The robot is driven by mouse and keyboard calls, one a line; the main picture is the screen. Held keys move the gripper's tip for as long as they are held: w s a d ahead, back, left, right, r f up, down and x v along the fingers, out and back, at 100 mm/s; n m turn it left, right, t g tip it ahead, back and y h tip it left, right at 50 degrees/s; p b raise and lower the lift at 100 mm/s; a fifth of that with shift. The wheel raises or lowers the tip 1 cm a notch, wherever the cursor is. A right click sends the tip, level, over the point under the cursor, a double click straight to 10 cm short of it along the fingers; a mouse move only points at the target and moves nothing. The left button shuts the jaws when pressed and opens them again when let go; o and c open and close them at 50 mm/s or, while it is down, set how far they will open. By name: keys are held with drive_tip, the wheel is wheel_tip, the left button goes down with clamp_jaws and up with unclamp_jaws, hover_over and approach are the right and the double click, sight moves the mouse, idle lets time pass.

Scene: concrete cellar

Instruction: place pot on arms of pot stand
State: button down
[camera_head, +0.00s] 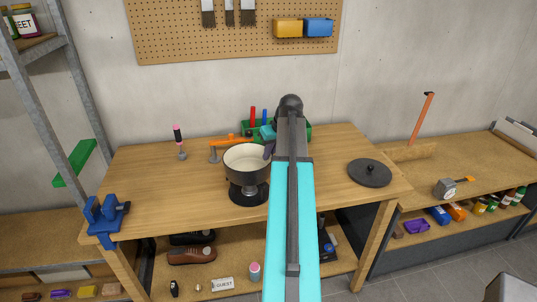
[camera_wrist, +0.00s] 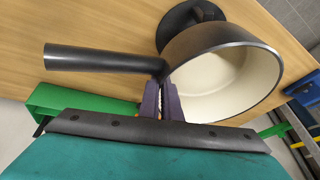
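The pot (camera_head: 246,155), dark outside and cream inside, is upright directly over the black pot stand (camera_head: 249,196) on the bench. The pot hides the stand's top, so I cannot tell whether pot and arms touch. In the wrist view the pot (camera_wrist: 225,75) shows its dark straight handle (camera_wrist: 95,58) pointing left, and part of the stand (camera_wrist: 185,22) shows behind it. My gripper (camera_head: 268,150) is at the pot's right rim. In the wrist view its purple fingers (camera_wrist: 162,88) are close together on the pot where the handle joins the wall.
A black lid (camera_head: 370,173) lies on the wooden bench (camera_head: 150,190) at right. An orange tool (camera_head: 230,142), a screwdriver (camera_head: 178,140) and a green bin (camera_head: 300,132) are behind the pot. A blue vise (camera_head: 105,215) is at the left corner. Bench left of the pot is clear.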

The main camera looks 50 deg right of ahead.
drive_tip(key=shift+f+b, duration=0.3)
drive_tip(key=shift+f, duration=0.15)
idle(0.7)
drive_tip(key=c, duration=1.9)
unclamp_jaws()
drive_tip(key=shift+f, duration=0.15)
drive_tip(key=shift+s+r, duration=0.1)
drive_tip(key=shift+r, duration=0.1)
drive_tip(key=b+v, duration=0.3)
drive_tip(key=v, duration=1)
drive_tip(key=shift+r, duration=0.3)
